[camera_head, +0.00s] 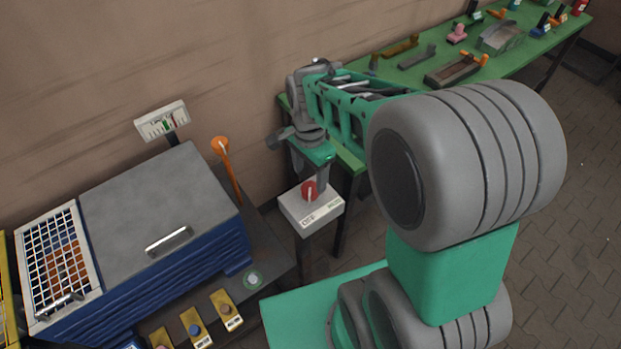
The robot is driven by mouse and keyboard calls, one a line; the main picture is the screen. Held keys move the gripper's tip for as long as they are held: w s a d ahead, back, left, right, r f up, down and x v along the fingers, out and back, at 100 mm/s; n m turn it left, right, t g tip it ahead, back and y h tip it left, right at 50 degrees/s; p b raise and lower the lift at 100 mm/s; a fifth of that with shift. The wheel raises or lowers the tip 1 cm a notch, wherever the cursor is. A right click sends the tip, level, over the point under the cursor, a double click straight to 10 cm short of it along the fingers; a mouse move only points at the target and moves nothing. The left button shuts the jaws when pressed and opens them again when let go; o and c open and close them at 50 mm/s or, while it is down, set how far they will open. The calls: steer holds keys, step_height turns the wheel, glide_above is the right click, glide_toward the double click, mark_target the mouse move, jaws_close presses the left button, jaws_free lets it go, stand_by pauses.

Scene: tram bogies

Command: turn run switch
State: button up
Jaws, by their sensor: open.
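The run switch is a red round knob (309,189) with a pale bar across it. It sits on top of a light grey box (325,210) with small printed labels on its front edge. The box stands on a dark post. My gripper (309,178) points down right over the knob, with its fingers apart. One finger appears behind or beside the knob's right side. I cannot tell whether the fingers touch the knob. My gripper's green body hides part of the box's back edge.
A blue cabinet with a grey lid (150,200) stands at left, with a gauge (162,121) and an orange-topped lever (221,150) behind it. Yellow button boxes (226,310) sit in front. A green bench (530,62) with tools runs along the wall at back right.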

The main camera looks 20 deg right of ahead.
mark_target(310, 187)
step_height(310, 187, down, 5)
steer(key=shift+r, duration=0.2)
steer(key=shift+c, duration=0.4)
steer(key=c, duration=1.3)
